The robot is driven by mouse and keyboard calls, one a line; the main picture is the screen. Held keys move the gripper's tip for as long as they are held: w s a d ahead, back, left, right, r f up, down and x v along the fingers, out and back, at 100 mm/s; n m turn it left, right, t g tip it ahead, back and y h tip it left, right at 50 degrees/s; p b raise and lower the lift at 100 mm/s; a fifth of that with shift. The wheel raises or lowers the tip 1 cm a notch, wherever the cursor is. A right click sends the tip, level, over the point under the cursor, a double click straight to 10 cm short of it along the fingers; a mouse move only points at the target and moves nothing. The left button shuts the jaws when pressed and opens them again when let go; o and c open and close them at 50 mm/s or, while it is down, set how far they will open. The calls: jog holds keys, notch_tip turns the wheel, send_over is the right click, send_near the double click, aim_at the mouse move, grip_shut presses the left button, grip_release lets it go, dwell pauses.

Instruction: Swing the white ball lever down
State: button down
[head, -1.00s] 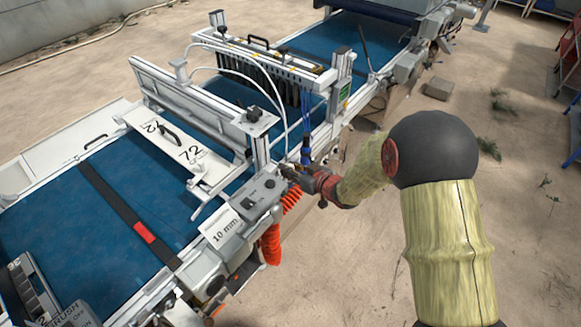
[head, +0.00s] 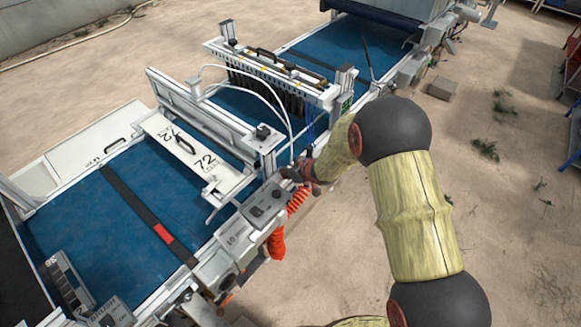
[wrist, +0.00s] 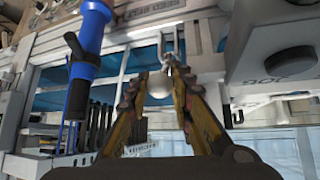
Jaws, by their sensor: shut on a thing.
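The white ball (wrist: 159,86) of the lever shows in the wrist view, between the two yellow-brown fingers of my gripper (wrist: 160,82). The fingers are shut on the ball, one on each side. A metal fork-like part (wrist: 168,45) stands just behind the ball. In the head view, my gripper (head: 291,174) is at the near side of the seeder, by the grey control box. The ball cannot be made out there.
A blue cylinder (wrist: 88,55) stands close to the left finger in the wrist view. A grey box with a dark knob (wrist: 288,62) is close on the right. In the head view, an orange coiled hose (head: 277,243) hangs below the control box (head: 265,203). Open sandy ground lies to the right.

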jog(key=shift+w+a+r, duration=0.35)
jog(key=shift+w+r, duration=0.05)
jog(key=shift+a+r, duration=0.1)
jog(key=c, duration=2)
grip_release()
jog(key=o, duration=0.4)
jog(key=shift+s+f, duration=0.1)
jog(key=shift+f, duration=0.1)
jog(key=shift+o, duration=0.2)
jog(key=shift+s, duration=0.1)
jog(key=v, duration=0.8)
